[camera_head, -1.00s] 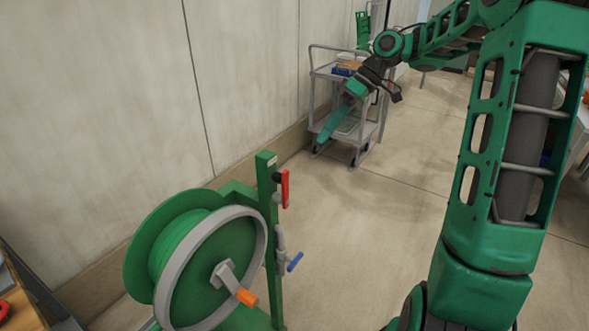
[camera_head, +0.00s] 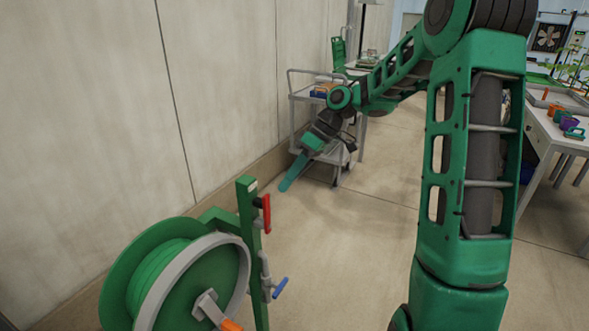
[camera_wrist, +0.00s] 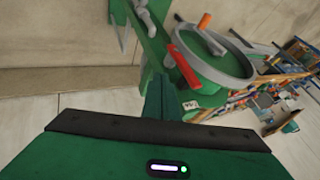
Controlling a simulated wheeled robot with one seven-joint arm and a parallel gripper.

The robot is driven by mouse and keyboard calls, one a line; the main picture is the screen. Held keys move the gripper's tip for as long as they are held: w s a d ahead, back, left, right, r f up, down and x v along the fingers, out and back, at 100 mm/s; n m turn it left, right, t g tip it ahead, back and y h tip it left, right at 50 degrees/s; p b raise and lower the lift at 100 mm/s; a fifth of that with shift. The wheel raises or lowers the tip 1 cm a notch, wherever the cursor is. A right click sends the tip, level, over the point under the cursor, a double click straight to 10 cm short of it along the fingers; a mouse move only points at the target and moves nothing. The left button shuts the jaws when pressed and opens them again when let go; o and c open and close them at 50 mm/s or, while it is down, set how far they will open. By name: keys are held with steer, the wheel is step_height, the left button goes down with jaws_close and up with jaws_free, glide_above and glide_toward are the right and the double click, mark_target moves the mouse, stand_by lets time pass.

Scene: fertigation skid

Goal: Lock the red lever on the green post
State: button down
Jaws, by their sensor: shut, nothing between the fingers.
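The red lever (camera_head: 266,214) is on the right side of the green post (camera_head: 247,250), near its top. It stands about upright, roughly along the post, with its dark pivot next to the post. My gripper (camera_head: 283,187) is shut and empty, pointing down and left. In the head view it appears just above and right of the post top, apart from the lever. In the wrist view my shut fingers (camera_wrist: 160,98) show before green framework.
A green hose reel (camera_head: 170,275) with a grey rim and orange crank handle (camera_head: 230,325) is left of the post. A blue lever (camera_head: 280,287) sits lower on the post. A grey cart (camera_head: 300,100) stands behind my gripper. The wall is left; floor right of the post is clear.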

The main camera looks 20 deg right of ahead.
steer(key=shift+s+a+f, duration=0.2)
steer(key=shift+s+a, duration=0.2)
steer(key=shift+a, duration=0.25)
steer(key=shift+s+a+f, duration=0.15)
steer(key=shift+s+a, duration=0.2)
steer(key=shift+a, duration=0.35)
steer(key=shift+s+a+f, duration=0.2)
steer(key=shift+s+a, duration=0.2)
steer(key=shift+a, duration=0.25)
steer(key=shift+r, duration=0.1)
